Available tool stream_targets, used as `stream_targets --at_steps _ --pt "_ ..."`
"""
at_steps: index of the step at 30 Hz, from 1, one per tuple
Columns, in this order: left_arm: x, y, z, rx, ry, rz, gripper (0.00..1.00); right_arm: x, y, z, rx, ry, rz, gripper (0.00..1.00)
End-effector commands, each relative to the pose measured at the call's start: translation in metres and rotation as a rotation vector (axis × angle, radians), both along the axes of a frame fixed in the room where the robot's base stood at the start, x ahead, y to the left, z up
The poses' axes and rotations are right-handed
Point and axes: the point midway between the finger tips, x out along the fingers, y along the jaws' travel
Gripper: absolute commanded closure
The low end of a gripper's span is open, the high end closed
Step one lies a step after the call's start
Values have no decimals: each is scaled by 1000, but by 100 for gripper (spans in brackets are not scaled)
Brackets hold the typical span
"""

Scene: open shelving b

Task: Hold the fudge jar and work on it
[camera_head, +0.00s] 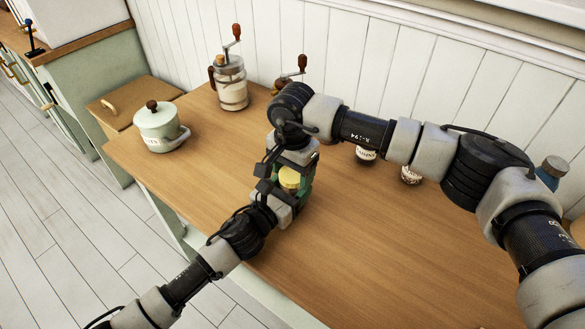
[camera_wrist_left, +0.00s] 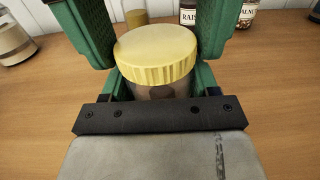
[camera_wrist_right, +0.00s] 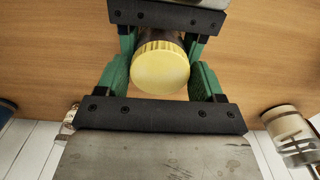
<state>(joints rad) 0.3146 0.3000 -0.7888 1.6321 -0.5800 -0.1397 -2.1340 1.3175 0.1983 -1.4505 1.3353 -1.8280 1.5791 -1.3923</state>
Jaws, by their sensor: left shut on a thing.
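The fudge jar (camera_wrist_left: 160,91) has a yellow ribbed lid (camera_wrist_left: 155,52) and a dark body. My left gripper (camera_head: 287,196) is shut on the jar's body and holds it upright above the counter. My right gripper (camera_head: 297,168) comes from above, with its green fingers on either side of the lid. They look open, with at most a narrow gap to the lid. The lid also shows between the fingers in the right wrist view (camera_wrist_right: 160,68). The jar's lower part is hidden by the left gripper, and its label cannot be read.
The wooden counter (camera_head: 370,250) is clear in front. A raisin jar (camera_head: 365,154) and a walnut jar (camera_head: 411,177) stand behind my right arm. A cranked glass jar (camera_head: 232,92) stands at the back, a lidded pot (camera_head: 157,127) at the left, and a blue container (camera_head: 550,173) at the right.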

Motion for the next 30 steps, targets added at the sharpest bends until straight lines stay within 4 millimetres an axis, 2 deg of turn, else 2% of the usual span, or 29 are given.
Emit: stream_targets --at_steps 1,6,11,18,23,24,29,30 --pt "0 0 0 0 0 0 100 0 0 0 0 0 0 40" --pt "0 0 0 0 0 0 100 0 0 0 0 0 0 63" --pt "0 0 0 0 0 0 100 0 0 0 1 -1 -57 63" --pt "0 0 0 0 0 0 100 0 0 0 1 -1 -437 63" --pt "0 0 0 0 0 0 100 0 0 0 1 -1 -450 63" --pt "0 0 0 0 0 0 100 0 0 0 1 -1 -449 30" --pt "0 0 0 0 0 0 100 0 0 0 1 -1 -448 6" --pt "0 0 0 0 0 0 100 0 0 0 1 -1 -447 5"
